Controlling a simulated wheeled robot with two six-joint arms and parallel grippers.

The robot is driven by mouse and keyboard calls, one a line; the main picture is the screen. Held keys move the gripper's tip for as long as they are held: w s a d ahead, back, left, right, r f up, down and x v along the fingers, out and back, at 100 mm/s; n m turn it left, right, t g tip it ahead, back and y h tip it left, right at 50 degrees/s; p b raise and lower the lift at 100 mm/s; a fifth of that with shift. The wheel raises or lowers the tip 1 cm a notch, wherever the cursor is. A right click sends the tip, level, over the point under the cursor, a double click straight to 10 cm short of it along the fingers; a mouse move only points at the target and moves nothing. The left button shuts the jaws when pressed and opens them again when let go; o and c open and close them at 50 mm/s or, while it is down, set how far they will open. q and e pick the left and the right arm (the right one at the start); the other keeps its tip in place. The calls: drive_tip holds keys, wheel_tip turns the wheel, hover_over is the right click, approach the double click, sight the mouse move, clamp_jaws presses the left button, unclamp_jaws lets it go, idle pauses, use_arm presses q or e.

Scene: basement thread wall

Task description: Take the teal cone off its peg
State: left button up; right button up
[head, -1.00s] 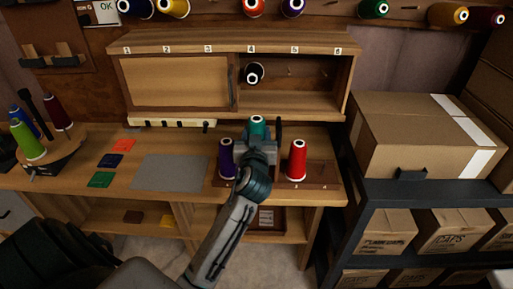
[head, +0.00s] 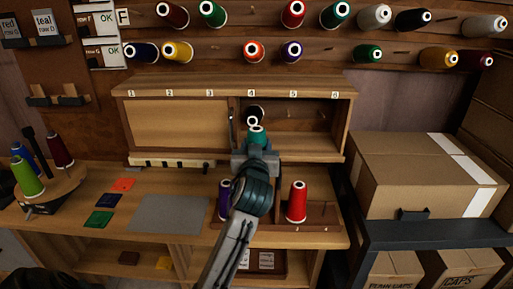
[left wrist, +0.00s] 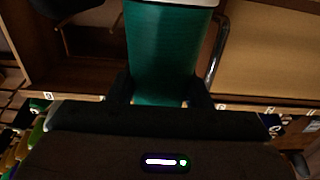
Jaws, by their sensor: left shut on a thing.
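The teal cone (head: 257,136) is in the jaws of my left gripper (head: 255,158), in front of the cabinet's open right half. The left wrist view shows the teal cone (left wrist: 165,50) upright between the two dark fingers (left wrist: 158,92), which are shut on it. In the head view, the gripper and arm hide its lower part and whatever lies right beneath it. My right gripper is not in view.
A black cone (head: 256,113) sits in the cabinet (head: 190,86) just behind the teal one. A purple cone (head: 224,200) and a red cone (head: 297,202) flank my arm below. Cones on wall pegs fill the back; a cardboard box (head: 415,175) stands right.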

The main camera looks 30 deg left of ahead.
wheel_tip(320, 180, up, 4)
drive_tip(key=p, duration=0.3)
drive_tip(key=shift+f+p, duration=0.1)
drive_tip(key=shift+p, duration=0.25)
